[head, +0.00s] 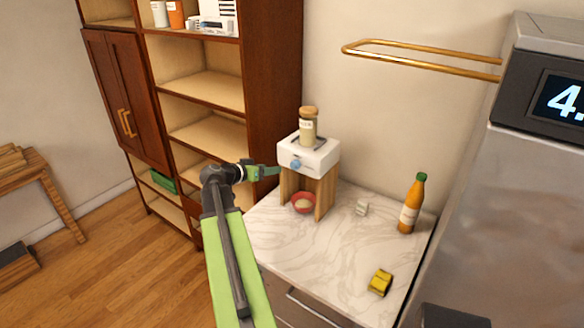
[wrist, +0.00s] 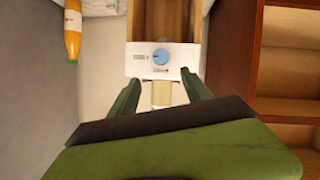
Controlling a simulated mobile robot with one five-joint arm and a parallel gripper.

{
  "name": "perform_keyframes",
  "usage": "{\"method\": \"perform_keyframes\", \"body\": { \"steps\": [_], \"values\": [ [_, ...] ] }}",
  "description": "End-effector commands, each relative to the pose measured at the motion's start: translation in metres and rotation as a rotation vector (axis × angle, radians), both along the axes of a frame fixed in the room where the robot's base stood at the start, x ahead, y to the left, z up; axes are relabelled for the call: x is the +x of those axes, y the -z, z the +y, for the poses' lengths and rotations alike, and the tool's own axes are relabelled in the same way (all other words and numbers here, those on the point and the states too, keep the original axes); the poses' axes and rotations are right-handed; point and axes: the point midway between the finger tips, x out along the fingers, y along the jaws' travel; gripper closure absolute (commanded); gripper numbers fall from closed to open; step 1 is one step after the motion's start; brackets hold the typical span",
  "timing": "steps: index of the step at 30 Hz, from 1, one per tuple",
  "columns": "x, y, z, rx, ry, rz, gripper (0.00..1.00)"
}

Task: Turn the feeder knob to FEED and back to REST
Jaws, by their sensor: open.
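The feeder (head: 318,160) is a white box on a wooden stand on the marble counter, with a jar (head: 308,128) on top. Its round blue knob (head: 296,164) is on the front face. In the wrist view, which looks inverted, the knob (wrist: 160,57) is near the middle of the white face, with small unreadable marks beside and below it. My gripper (head: 272,171) is just left of the feeder front in the head view. In the wrist view its green fingers (wrist: 160,75) are spread, with the knob centred beyond the gap. Nothing is between them, and they look apart from the knob.
A red bowl (head: 303,208) sits under the feeder between the stand's sides. A brown shelf unit (head: 270,90) is behind and left.

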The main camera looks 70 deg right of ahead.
Motion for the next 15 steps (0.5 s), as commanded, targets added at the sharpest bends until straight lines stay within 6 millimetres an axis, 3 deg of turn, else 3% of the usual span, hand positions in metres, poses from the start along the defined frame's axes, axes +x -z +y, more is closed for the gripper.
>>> {"method": "perform_keyframes", "body": {
  "steps": [1,9,15],
  "values": [
    [-0.004,0.011,-0.014,0.000,0.004,-0.001,0.43],
    [-0.026,0.036,-0.074,0.000,0.002,0.000,0.43],
    [-0.040,0.049,-0.108,0.001,0.001,0.000,0.43]
  ]
}}
